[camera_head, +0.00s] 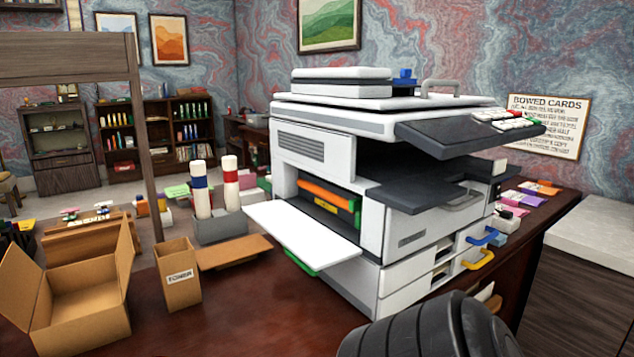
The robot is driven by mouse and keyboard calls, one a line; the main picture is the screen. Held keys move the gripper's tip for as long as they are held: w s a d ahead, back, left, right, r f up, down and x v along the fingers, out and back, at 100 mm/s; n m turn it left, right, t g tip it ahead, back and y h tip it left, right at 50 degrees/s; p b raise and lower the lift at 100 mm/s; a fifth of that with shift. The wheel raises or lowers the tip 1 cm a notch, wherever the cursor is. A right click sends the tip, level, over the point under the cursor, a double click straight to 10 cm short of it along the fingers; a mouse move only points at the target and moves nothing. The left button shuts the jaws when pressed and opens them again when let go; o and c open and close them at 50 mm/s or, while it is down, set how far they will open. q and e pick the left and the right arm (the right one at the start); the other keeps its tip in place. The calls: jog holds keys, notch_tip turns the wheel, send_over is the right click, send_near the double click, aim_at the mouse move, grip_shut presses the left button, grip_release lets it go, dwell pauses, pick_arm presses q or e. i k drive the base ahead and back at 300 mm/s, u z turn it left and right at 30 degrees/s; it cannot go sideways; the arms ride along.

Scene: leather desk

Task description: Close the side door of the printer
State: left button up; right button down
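The white and grey printer (340,150) stands on the desk in the middle of the view. Its side door (305,228) is a white flap on the left side, swung down and open, lying about level. Above the flap the opening shows an orange roller (325,195) and a darker part with a yellow label. A green piece (300,263) shows under the flap's near edge. Neither gripper is in view. A dark rounded part of my own arm shows at the bottom right, in front of the printer's lower front.
An open cardboard box (85,310), a carton marked TONER (178,275) and a flat cardboard piece (235,251) lie left of the flap. A grey holder (220,228) with two white tubes stands behind. Bare desk lies below the flap.

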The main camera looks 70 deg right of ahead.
aim_at(311, 244)
jog(key=u, duration=0.75)
jog(key=k, duration=0.8)
jog(key=z, duration=2.85)
jog(key=i, duration=0.5)
jog(key=z, duration=0.05)
